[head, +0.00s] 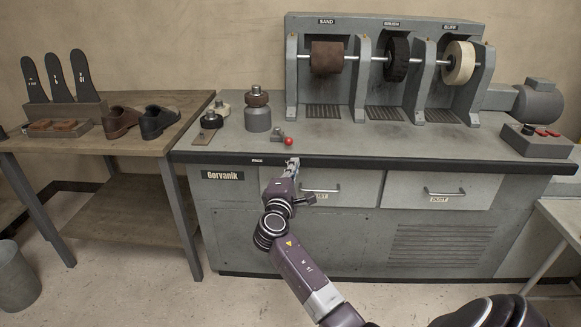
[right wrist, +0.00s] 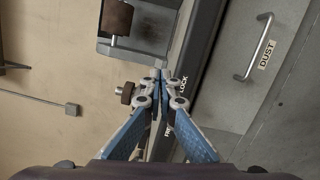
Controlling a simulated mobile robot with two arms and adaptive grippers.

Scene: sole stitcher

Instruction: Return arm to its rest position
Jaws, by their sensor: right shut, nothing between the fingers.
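My right gripper (head: 293,164) is at the front edge of the grey machine bench (head: 400,157), just below a small lever with a red ball knob (head: 289,141). In the right wrist view its blue fingers (right wrist: 160,76) are shut with nothing between them. They overlap the dark bench edge, where a partly hidden label ends in "LOCK" (right wrist: 182,84). I cannot tell whether the fingertips touch the edge. The right arm stretches forward from the bottom of the head view. My left gripper is in neither view.
The bench front has two drawers with handles (head: 320,190) (head: 444,192) close to the gripper's right. Sand, brush and buff wheels (head: 397,60) stand at the back. A wooden table (head: 95,146) with shoes is on the left. Open floor lies in front.

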